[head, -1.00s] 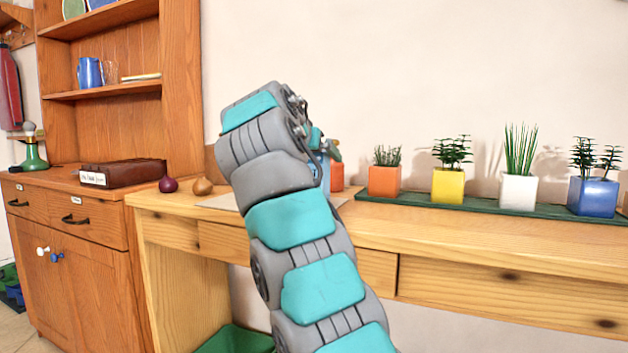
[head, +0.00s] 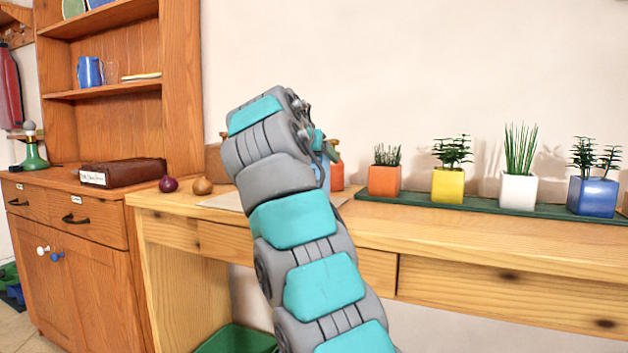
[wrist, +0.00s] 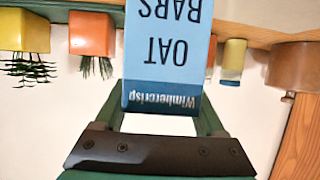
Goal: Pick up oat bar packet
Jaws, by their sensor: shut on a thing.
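The oat bar packet (wrist: 168,45) is a light blue box with dark blue lettering. It fills the top middle of the wrist view, its printing upside down there. My gripper (wrist: 163,92) is shut on it, with one green finger along each side. In the head view my arm hides most of the gripper and packet; a sliver of light blue (head: 325,176) shows just right of my wrist. Whether the packet touches the worktop is hidden.
Behind are potted plants in orange (head: 384,181), yellow (head: 448,186), white (head: 518,190) and blue (head: 593,196) pots on a green tray. An orange bottle (head: 337,177) stands close to my wrist. Onions (head: 202,187) sit to the left. The worktop's front right (head: 480,235) is clear.

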